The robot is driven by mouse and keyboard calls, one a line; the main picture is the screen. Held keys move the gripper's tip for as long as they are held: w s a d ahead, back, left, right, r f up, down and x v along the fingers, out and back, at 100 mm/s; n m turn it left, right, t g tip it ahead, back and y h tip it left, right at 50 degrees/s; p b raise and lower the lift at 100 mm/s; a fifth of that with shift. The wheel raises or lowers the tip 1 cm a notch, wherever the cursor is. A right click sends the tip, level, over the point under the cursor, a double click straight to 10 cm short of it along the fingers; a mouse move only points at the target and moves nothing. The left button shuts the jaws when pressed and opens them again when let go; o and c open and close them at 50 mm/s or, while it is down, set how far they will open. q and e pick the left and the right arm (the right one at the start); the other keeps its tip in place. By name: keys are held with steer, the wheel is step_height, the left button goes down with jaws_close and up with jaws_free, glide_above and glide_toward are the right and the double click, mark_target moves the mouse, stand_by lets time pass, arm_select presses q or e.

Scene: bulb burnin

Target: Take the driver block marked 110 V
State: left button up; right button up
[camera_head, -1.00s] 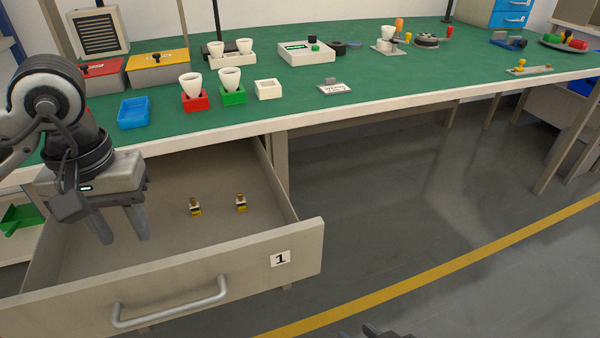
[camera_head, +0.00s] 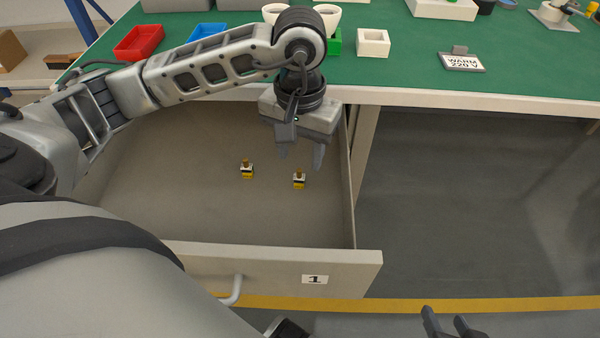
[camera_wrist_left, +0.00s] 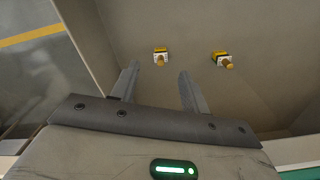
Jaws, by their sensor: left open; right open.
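Two small yellow, white and black blocks with brass-coloured tops stand in the open drawer. The left block (camera_head: 247,169) and the right block (camera_head: 299,180) are a short way apart. In the left wrist view one block (camera_wrist_left: 161,57) is beyond and between the fingertips, and the other block (camera_wrist_left: 222,60) is further right. Their markings are too small to read. My left gripper (camera_head: 301,160) is open and empty above the drawer, just behind the right block in the head view. My right gripper (camera_head: 446,322) is open at the bottom edge of the head view.
The drawer front (camera_head: 265,270) carries a label "1" and a handle. Floor right of the drawer is clear.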

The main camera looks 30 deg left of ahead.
mark_target(299, 170)
arm_select(q)
step_height(299, 170, down, 6)
steer(key=shift+f+b, duration=0.25)
steer(key=shift+b, duration=0.25)
jaws_close()
